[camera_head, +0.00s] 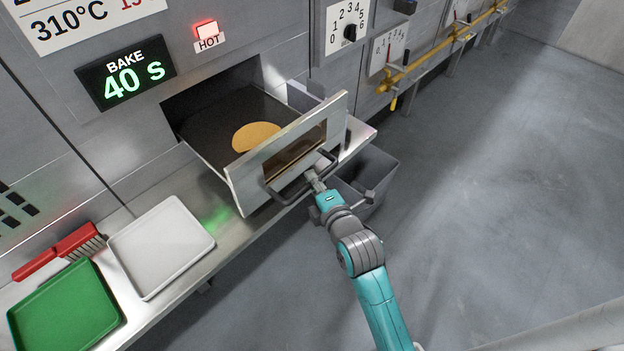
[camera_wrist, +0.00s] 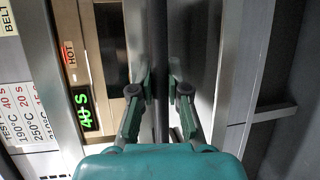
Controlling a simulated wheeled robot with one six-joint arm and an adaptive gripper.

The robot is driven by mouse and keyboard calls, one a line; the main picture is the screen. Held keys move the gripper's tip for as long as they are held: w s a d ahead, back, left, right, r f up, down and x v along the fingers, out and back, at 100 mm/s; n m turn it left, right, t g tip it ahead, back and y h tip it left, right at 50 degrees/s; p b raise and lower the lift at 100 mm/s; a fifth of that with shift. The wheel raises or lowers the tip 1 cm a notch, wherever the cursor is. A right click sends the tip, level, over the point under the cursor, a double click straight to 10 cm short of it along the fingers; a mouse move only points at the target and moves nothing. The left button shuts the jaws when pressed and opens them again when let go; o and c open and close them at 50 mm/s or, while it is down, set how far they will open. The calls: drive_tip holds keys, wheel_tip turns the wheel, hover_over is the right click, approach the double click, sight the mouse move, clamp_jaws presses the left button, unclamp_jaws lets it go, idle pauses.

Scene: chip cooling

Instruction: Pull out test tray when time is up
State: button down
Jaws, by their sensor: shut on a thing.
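The test tray (camera_head: 212,128) is a dark drawer partly out of the oven opening, with a flat round golden piece (camera_head: 255,136) lying on it. Its light front panel (camera_head: 245,180) has a window and a dark bar handle (camera_head: 283,200). My gripper (camera_head: 314,180) is shut on this handle at the front. In the wrist view, my gripper's fingers (camera_wrist: 162,92) close around the bar from both sides. The display (camera_head: 126,73) reads "BAKE 40 s", and the red HOT lamp (camera_head: 206,30) is lit.
A steel shelf (camera_head: 235,222) runs below the oven. On it are an empty pale tray (camera_head: 160,245), a green tray (camera_head: 65,310) and a red brush (camera_head: 60,252). A grey bin (camera_head: 375,180) stands below the drawer. The floor at right is clear.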

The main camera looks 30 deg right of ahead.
drive_tip(key=c, duration=1.1)
unclamp_jaws()
drive_tip(key=shift+c, duration=0.2)
drive_tip(key=s+a+r, duration=0.1)
drive_tip(key=s+r, duration=0.1)
drive_tip(key=s, duration=0.9)
drive_tip(key=shift+s, duration=0.4)
drive_tip(key=s+a+f+m, duration=0.2)
drive_tip(key=s+m, duration=0.7)
drive_tip(key=s, duration=0.5)
drive_tip(key=s+a+f+m+g+y, duration=0.1)
drive_tip(key=s+a+f+m, duration=0.1)
drive_tip(key=s+m, duration=0.6)
drive_tip(key=s, duration=0.6)
drive_tip(key=shift+s+a+m, duration=0.15)
drive_tip(key=shift+a+m, duration=0.05)
drive_tip(key=shift+m, duration=0.2)
